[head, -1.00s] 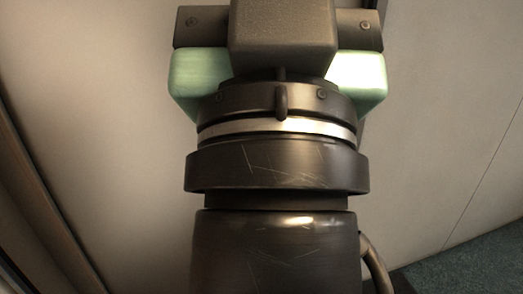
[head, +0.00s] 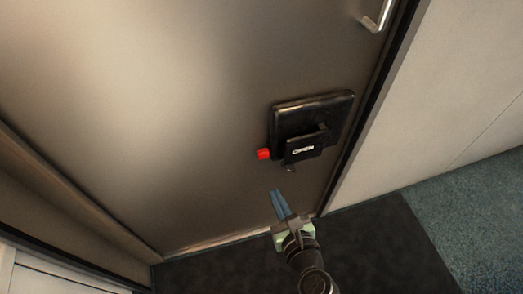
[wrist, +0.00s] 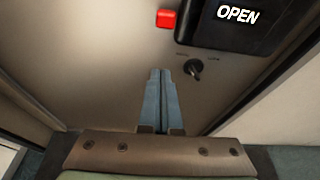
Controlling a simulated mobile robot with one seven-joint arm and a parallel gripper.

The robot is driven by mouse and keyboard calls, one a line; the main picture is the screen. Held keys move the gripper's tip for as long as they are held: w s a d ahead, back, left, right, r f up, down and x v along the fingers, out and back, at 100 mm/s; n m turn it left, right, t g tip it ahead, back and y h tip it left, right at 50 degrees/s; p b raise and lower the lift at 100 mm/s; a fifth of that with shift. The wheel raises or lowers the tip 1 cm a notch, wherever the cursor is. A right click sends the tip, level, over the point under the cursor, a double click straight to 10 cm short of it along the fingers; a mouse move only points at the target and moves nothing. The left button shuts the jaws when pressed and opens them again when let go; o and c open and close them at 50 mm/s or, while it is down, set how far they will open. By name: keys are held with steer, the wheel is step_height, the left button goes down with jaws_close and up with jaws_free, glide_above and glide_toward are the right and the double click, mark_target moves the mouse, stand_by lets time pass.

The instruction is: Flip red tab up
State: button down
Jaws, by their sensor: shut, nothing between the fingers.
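The small red tab (head: 264,154) sticks out at the left edge of a black latch box (head: 338,105) on a grey door. In the wrist view the red tab (wrist: 166,19) is at the top, just left of the black latch box (wrist: 240,22) with the word OPEN. My gripper (head: 276,192) is below the tab and apart from it. Its blue-grey fingers are together and empty, and they point up toward the tab in the wrist view (wrist: 158,72). The tab's exact tilt is too small to tell.
A small dark knob (wrist: 194,68) sits below the latch box, right of my fingers. A metal handle (head: 379,18) is higher on the door. The door face (head: 130,110) left of the tab is clear. A dark mat (head: 385,250) lies on the floor.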

mark_target(263, 154)
steer(key=shift+s+f, duration=0.2)
steer(key=shift+w, duration=0.15)
steer(key=b+x, duration=0.4)
steer(key=x, duration=0.5)
steer(key=shift+f, duration=0.2)
steer(key=shift+w+a+r+p, duration=0.1)
steer(key=shift+w+r+p, duration=0.05)
steer(key=shift+r, duration=0.85)
steer(key=shift+w+a+r+p, duration=0.1)
steer(key=shift+w+r+p, duration=0.1)
steer(key=shift+r, duration=0.85)
steer(key=shift+r, duration=0.1)
